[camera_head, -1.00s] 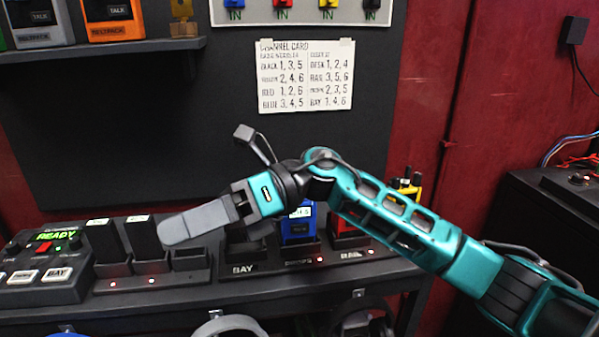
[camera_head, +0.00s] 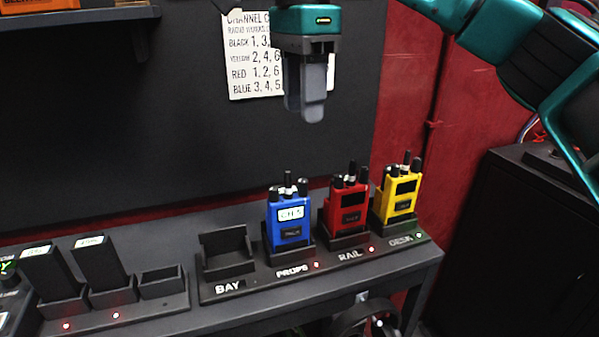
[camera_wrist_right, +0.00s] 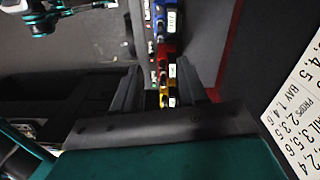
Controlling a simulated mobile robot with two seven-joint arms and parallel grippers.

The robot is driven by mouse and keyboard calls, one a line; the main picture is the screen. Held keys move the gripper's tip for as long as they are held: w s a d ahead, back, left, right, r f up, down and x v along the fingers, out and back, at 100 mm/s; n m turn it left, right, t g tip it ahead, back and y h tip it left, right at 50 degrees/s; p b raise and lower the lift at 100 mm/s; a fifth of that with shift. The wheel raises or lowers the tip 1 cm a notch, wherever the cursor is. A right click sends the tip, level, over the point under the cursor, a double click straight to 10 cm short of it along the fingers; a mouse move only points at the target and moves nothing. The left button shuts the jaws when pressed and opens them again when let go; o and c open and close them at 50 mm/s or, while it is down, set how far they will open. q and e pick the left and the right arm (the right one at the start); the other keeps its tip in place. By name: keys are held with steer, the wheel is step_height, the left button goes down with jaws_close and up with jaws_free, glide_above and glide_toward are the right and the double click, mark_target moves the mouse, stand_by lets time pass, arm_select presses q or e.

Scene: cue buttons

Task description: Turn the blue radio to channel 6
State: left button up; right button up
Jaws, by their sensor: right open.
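The blue radio (camera_head: 288,222) stands upright in the cradle labelled PROPS, with dark knobs on top and a pale label that seems to read CH 5. It also shows in the wrist view (camera_wrist_right: 165,22). My right gripper (camera_head: 308,108) hangs fingers-down above the radio and slightly to its right, clear of it. It is open and empty; its dark fingers (camera_wrist_right: 158,88) stand apart in the wrist view. The channel card (camera_head: 250,62) on the wall is partly hidden behind my gripper; its blue row reads 3, 4, 5.
A red radio (camera_head: 346,210) and a yellow radio (camera_head: 397,200) stand close to the right in RAIL and DESK cradles. The BAY cradle (camera_head: 228,252) on the left is empty. Two black packs (camera_head: 48,270) sit in a charger further left. A shelf (camera_head: 105,14) juts out upper left.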

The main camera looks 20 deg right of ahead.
mark_target(303, 180)
step_height(303, 180, down, 11)
steer(key=b, duration=0.2)
steer(key=shift+s+f+b, duration=0.1)
steer(key=shift+f+b, duration=0.05)
steer(key=shift+b, duration=0.15)
jaws_close()
